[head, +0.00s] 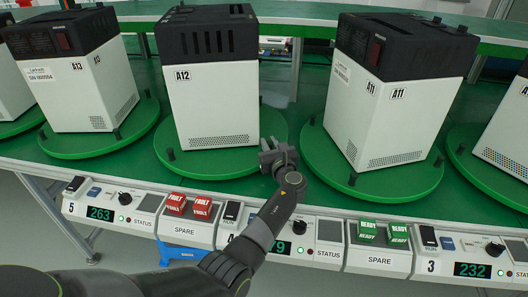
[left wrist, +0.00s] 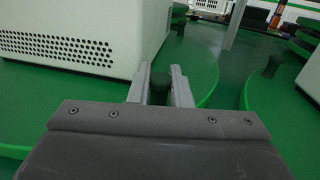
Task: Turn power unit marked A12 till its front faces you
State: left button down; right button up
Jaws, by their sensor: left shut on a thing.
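The power unit marked A12 (head: 215,95) is a white box with a black top, upright on a round green turntable (head: 180,163). Its face toward me carries the A12 label, black vent slots above and a perforated grille below. No red switch or serial label shows on this face. My left gripper (head: 273,152) is at the turntable's front right edge, beside the unit. In the left wrist view, the gripper (left wrist: 160,88) is shut on a dark peg (left wrist: 159,92) of the turntable. The unit's lower corner and grille (left wrist: 60,48) show to the left. My right gripper is not in view.
Unit A13 (head: 75,85) stands on its turntable at left, unit A11 (head: 385,105) at right. Another dark peg (left wrist: 180,27) rises behind the gripper.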

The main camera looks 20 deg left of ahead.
pick_arm(q)
jog(key=shift+w+d, duration=0.2)
jog(key=shift+w, duration=0.4)
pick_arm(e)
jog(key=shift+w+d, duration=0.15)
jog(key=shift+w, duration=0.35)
pick_arm(q)
jog(key=c, duration=1.4)
grip_release()
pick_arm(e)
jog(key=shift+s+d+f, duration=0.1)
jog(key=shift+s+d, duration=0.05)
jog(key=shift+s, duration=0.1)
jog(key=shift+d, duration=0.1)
pick_arm(q)
jog(key=shift+a, duration=0.1)
